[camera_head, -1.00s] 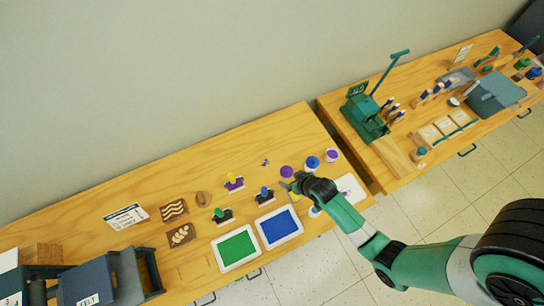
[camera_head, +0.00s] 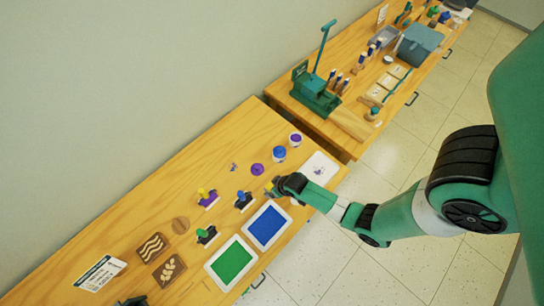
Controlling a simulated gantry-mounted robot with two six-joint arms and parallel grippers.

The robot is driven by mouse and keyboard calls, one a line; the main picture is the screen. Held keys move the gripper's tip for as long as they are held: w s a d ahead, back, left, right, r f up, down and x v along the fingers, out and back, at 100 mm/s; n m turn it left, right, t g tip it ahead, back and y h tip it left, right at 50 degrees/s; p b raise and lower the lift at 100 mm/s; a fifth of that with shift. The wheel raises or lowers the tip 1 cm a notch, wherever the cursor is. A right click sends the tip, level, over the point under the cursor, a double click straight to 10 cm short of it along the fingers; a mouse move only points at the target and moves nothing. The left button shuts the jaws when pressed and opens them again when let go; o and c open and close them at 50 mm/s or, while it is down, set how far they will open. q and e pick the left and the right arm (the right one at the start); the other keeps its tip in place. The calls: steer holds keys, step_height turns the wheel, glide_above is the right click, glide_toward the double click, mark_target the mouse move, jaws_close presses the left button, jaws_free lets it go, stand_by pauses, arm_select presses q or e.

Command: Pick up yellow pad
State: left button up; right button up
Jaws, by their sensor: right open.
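I cannot make out a yellow pad in the head view. A green pad (camera_head: 231,262) and a blue pad (camera_head: 267,226), both in white frames, lie near the table's front edge. My right gripper (camera_head: 270,189) hangs over the table just behind the blue pad, between it and a purple lid (camera_head: 257,170). It is open, and its fingers are small and partly hidden by its dark body. A stamp with a yellow knob and purple base (camera_head: 207,197) stands to its left.
A blue-handled stamp (camera_head: 243,200) and a green-handled stamp (camera_head: 206,235) stand close by. Blue (camera_head: 279,153) and purple (camera_head: 296,139) jars stand behind the gripper. A white card (camera_head: 319,168) lies to the right. A second table holds a green press (camera_head: 315,92).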

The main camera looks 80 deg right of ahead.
mark_target(271, 187)
steer(key=b+x, duration=0.1)
steer(key=x, duration=0.2)
steer(key=shift+w+f, duration=0.15)
steer(key=shift+f, duration=0.1)
steer(key=shift+w+d+f, duration=0.1)
steer(key=shift+w+f, duration=0.1)
steer(key=shift+f, duration=0.1)
jaws_close()
step_height(271, 187, up, 10)
steer(key=p, duration=0.8)
steer(key=shift+r+p, duration=0.2)
steer(key=shift+p, duration=0.1)
arm_select(q)
step_height(271, 187, up, 6)
arm_select(e)
steer(key=shift+f, duration=0.1)
